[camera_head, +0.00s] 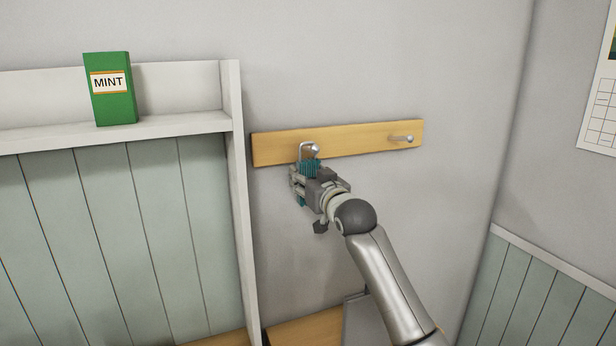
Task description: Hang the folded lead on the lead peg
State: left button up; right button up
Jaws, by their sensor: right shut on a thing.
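A wooden peg board (365,140) is fixed to the grey wall, with one metal peg near each end. The left peg (315,149) has a rounded knob. The folded lead (310,168) is teal, and a grey loop (302,147) rises above it beside the left peg. I cannot tell whether the loop is around the peg or only in front of it. My right gripper (307,180) is shut on the lead just below the board and hides much of it. A bit of teal shows below the fingers. My left gripper is out of view.
The right peg (408,138) is bare. A green MINT box (110,90) stands on the white shelf (180,126) at the left. The shelf's upright side panel (238,190) is close to the left of my gripper. The wall right of the board is clear up to a calendar (600,105).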

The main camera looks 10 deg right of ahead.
dwell(0.4)
jog(key=o, duration=1.2)
jog(key=shift+c, duration=0.2)
